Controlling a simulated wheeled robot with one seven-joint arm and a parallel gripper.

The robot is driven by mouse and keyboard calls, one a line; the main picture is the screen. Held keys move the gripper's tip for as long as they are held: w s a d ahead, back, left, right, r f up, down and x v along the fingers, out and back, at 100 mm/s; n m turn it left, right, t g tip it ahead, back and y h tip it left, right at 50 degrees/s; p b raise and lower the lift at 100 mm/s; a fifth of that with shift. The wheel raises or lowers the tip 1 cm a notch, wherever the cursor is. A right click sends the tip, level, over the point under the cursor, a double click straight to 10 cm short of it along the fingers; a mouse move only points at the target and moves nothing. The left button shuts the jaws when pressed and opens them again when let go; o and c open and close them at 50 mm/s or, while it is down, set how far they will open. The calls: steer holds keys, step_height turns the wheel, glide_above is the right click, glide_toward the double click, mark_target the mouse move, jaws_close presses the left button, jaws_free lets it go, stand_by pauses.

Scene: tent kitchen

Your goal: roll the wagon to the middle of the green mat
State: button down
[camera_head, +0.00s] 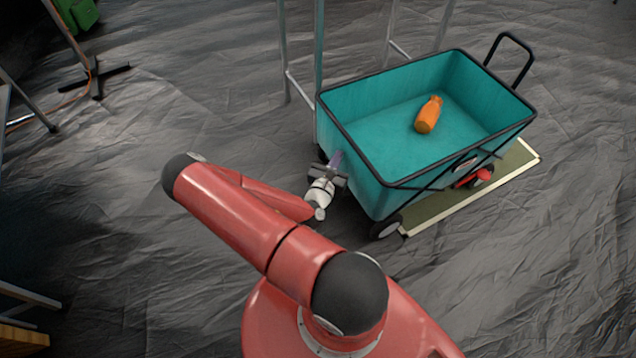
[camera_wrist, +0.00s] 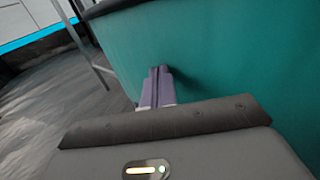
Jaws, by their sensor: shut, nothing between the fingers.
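The teal wagon (camera_head: 365,146) with a black rim stands upright at the right of the head view, with its black handle (camera_head: 511,58) at the far right end. An orange bottle (camera_head: 428,115) lies inside it. The green mat (camera_head: 455,203) with a pale border lies under the wagon and shows along its near side and right end. The near left wheel (camera_head: 386,227) is at the mat's left edge. My gripper (camera_head: 337,160) is shut and empty at the wagon's left end wall. In the wrist view its fingertips (camera_wrist: 158,72) are against or very close to the teal wall (camera_wrist: 225,55).
A red object (camera_head: 473,178) is at the wagon's near side, low by the mat. Metal legs (camera_head: 318,70) stand close behind the wagon. A stand base (camera_head: 95,82) is at the upper left.

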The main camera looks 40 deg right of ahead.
steer(key=s+d+p, duration=0.2)
steer(key=d, duration=0.9)
steer(key=shift+s+d+p, duration=0.15)
steer(key=shift+d+p, duration=0.1)
steer(key=shift+p, duration=0.1)
steer(key=shift+d, duration=0.1)
steer(key=shift+s+d+p, duration=0.65)
steer(key=shift+s+d, duration=0.25)
steer(key=shift+d, duration=3.85)
steer(key=w+a+r, duration=0.1)
steer(key=a+r, duration=0.2)
steer(key=a, duration=0.4)
steer(key=shift+w, duration=0.15)
